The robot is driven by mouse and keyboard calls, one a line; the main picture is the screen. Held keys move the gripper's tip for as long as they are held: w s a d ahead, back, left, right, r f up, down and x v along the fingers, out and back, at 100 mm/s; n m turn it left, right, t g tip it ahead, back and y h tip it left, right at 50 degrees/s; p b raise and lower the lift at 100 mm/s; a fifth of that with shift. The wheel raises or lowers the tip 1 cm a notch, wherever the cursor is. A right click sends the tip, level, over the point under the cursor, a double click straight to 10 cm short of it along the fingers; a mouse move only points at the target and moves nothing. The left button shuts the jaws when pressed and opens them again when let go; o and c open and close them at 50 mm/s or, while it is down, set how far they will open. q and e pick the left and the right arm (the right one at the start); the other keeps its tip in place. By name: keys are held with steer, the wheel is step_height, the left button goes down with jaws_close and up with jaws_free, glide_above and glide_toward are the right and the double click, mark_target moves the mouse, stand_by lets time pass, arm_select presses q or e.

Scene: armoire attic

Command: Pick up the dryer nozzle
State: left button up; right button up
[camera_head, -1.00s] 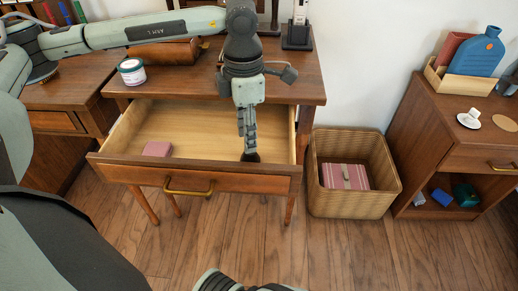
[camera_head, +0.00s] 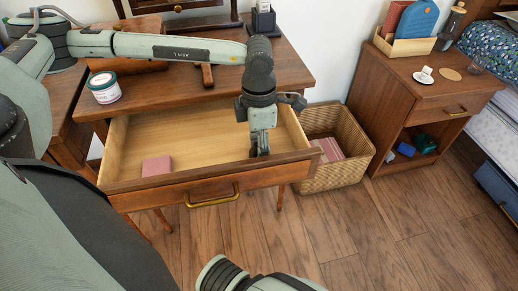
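My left gripper (camera_head: 260,147) points down into the right front part of the open drawer (camera_head: 205,137). I see its fingers nearly edge-on and close together, so whether they are shut on something is not clear. The fingertips are low, close behind the drawer's front panel. I cannot clearly make out the dryer nozzle; anything at the fingertips is hidden or too dark and small to tell. My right gripper is out of view; only a part of that arm shows at the bottom edge.
A pink box (camera_head: 157,166) lies in the drawer's left front. A white jar (camera_head: 104,88) stands on the desk top above. A wicker basket (camera_head: 340,170) with a pink striped item stands right of the drawer. A nightstand (camera_head: 385,95) is further right. Floor in front is clear.

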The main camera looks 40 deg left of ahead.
arm_select(q)
steer(key=c, duration=0.7)
